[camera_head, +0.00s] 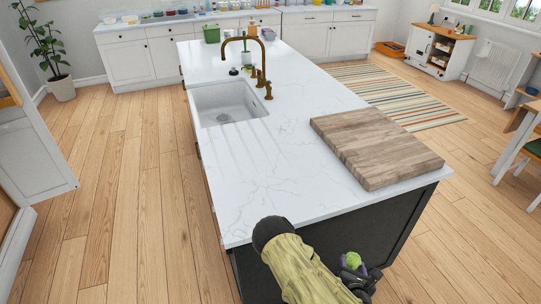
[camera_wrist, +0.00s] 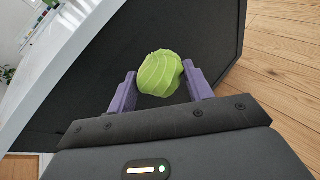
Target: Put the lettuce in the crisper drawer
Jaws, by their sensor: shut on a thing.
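A round light-green lettuce (camera_wrist: 160,73) sits between the two purple fingers of my gripper (camera_wrist: 160,88) in the wrist view. The gripper is shut on it. In the head view my gripper (camera_head: 357,272) is low at the bottom, beside the dark end panel of the island, with the lettuce (camera_head: 353,260) showing green at its tip. The lettuce is below the level of the countertop. No crisper drawer can be made out in either view.
The white-topped island (camera_head: 270,170) stands ahead, with a sink (camera_head: 228,104), a brass tap (camera_head: 262,70) and a thick wooden board (camera_head: 375,146). A white open door or panel (camera_head: 40,155) is at the left edge. Wooden floor (camera_head: 120,200) lies free between that and the island.

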